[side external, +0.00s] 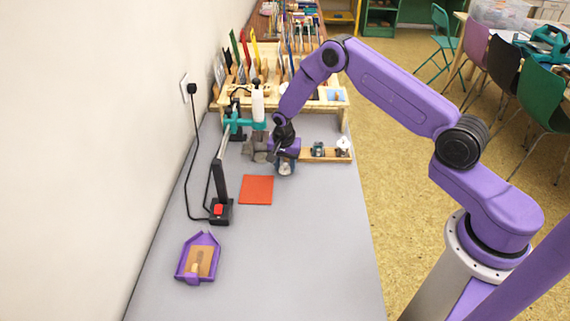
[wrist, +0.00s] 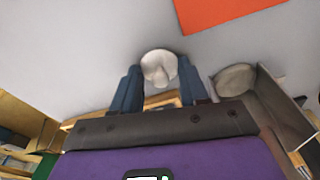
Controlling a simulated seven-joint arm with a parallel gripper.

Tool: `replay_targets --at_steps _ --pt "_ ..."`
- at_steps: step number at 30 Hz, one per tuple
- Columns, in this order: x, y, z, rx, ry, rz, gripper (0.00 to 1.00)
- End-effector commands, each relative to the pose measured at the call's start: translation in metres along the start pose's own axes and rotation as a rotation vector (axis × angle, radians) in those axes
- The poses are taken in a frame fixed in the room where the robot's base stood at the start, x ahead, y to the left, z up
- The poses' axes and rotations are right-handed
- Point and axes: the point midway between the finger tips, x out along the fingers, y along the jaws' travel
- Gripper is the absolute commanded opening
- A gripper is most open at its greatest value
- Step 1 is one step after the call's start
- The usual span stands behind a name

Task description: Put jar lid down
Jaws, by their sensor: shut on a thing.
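The jar lid (wrist: 158,66) is a pale round piece with a raised knob, seen between my gripper's fingers in the wrist view. My gripper (wrist: 157,84) is shut on it, with one blue finger on each side. In the side external view my gripper (side external: 285,163) hangs over the grey table, just behind and right of the orange-red sheet. The lid (side external: 286,169) shows there as a small pale patch at the fingertips. Whether it touches the table is not clear.
The orange-red sheet (side external: 257,190) lies flat; it also shows in the wrist view (wrist: 220,10). Grey containers (side external: 257,147) stand left of my gripper. A wooden strip (side external: 326,155) with small items is at right. A lamp-like stand (side external: 220,180) and purple tray (side external: 186,262) are left.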

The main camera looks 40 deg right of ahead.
Motion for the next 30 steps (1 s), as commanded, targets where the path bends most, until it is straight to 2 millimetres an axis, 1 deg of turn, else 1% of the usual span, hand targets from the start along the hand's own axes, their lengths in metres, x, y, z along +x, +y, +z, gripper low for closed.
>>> replay_targets --at_steps 9,10,11,12,20,23,26,30 --pt "0.003 0.000 0.000 0.000 0.000 0.000 0.16" --pt "0.002 0.000 0.000 0.000 0.001 -0.001 0.54" --pt "0.002 0.000 0.000 0.000 0.001 -0.001 0.63" --pt "0.002 0.000 0.000 0.000 0.001 -0.001 0.69" --pt "0.002 0.000 0.000 0.000 0.000 0.000 0.69" --pt "-0.002 0.000 0.000 0.000 0.001 -0.001 0.69" --pt "-0.011 -0.001 0.000 0.000 0.001 -0.001 0.69" --pt "-0.034 -0.001 0.000 -0.001 0.002 -0.004 0.69"
